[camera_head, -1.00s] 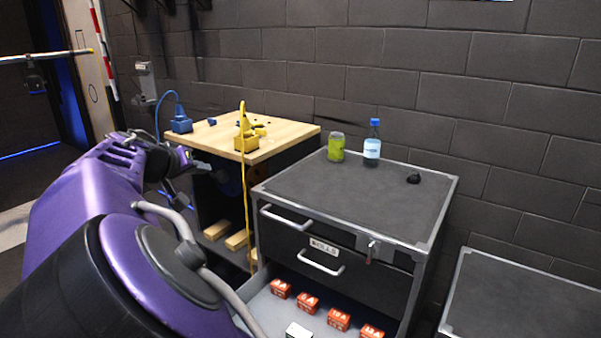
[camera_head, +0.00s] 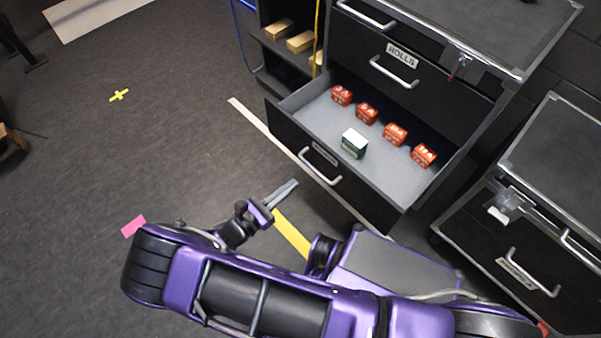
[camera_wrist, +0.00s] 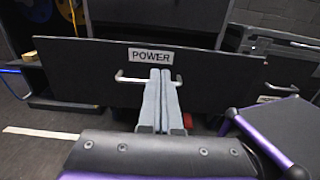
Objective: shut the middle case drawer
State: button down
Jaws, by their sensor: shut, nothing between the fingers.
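The black case (camera_head: 440,110) in the middle has its lowest drawer (camera_head: 290,120) pulled out. The drawer has a grey tray inside and a black front with a silver handle (camera_head: 318,166). In the wrist view the front carries a POWER label (camera_wrist: 151,56), with the handle (camera_wrist: 133,78) below it. My gripper (camera_head: 290,186) is shut and empty, in front of the drawer front and pointing toward it. In the wrist view the fingers (camera_wrist: 162,78) overlap the handle's right part; whether they touch it I cannot tell. The upper drawers, one labelled ROLLS (camera_head: 402,55), are shut.
Several orange-red boxes (camera_head: 367,113) and a green-and-white box (camera_head: 354,143) lie in the open drawer. Another black case (camera_head: 520,245) stands close on the right. Wood blocks (camera_head: 300,42) sit on a shelf behind left. The floor (camera_head: 130,150) at left is mostly clear.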

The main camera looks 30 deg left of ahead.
aim_at(331, 154)
jog(key=x, duration=1.2)
jog(key=shift+w+d, duration=0.1)
jog(key=shift+w, duration=0.2)
jog(key=shift+d, duration=0.1)
